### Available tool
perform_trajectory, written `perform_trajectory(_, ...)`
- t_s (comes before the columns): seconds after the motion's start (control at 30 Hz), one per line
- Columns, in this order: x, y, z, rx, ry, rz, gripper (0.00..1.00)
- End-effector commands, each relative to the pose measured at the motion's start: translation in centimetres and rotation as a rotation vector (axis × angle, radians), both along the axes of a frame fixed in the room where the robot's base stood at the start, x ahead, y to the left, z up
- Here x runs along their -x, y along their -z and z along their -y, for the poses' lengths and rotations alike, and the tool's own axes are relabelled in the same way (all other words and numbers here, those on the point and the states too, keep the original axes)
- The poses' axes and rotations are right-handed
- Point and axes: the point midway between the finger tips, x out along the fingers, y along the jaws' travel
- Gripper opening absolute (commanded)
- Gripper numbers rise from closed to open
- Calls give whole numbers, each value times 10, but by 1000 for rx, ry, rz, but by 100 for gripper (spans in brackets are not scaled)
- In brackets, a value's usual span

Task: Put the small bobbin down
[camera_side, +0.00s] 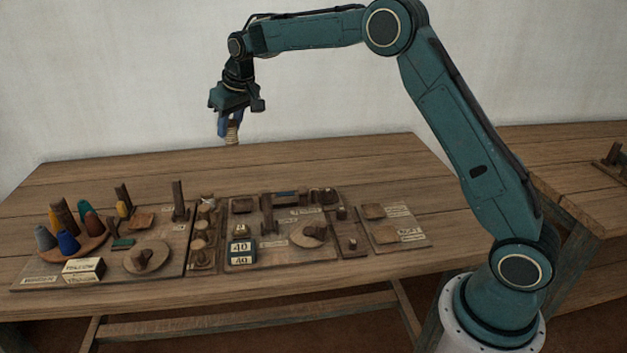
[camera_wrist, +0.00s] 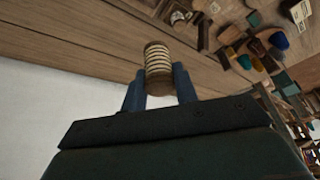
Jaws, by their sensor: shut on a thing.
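The small bobbin (camera_wrist: 158,62) is wound with pale thread and has brown wooden ends. My gripper (camera_wrist: 159,88) is shut on it, with a blue finger on each side. In the side view my gripper (camera_side: 229,125) points down and holds the bobbin (camera_side: 232,134) high above the back of the table. The bobbin is clear of everything below it. Its far side is hidden from the wrist view.
On the wooden table (camera_side: 370,160), a left board holds a round tray of coloured cones (camera_side: 68,241). A middle board holds upright posts, a round disc (camera_side: 312,234) and a number block (camera_side: 242,252). A right board (camera_side: 395,230) has square pads. The table's back strip is clear.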

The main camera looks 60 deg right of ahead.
Motion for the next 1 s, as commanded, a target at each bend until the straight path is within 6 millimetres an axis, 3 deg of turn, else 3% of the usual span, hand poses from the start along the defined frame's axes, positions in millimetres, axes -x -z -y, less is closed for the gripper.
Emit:
perform_trajectory(0.33, 2, 0, 3, 0, 15, 0, 7)
perform_trajectory(0.57, 17, -1, 22, 0, 128, 0, 7)
perform_trajectory(0.77, 49, -2, 55, 1, 341, 1, 7)
perform_trajectory(1.0, 108, -1, 106, 1, 692, 0, 7)
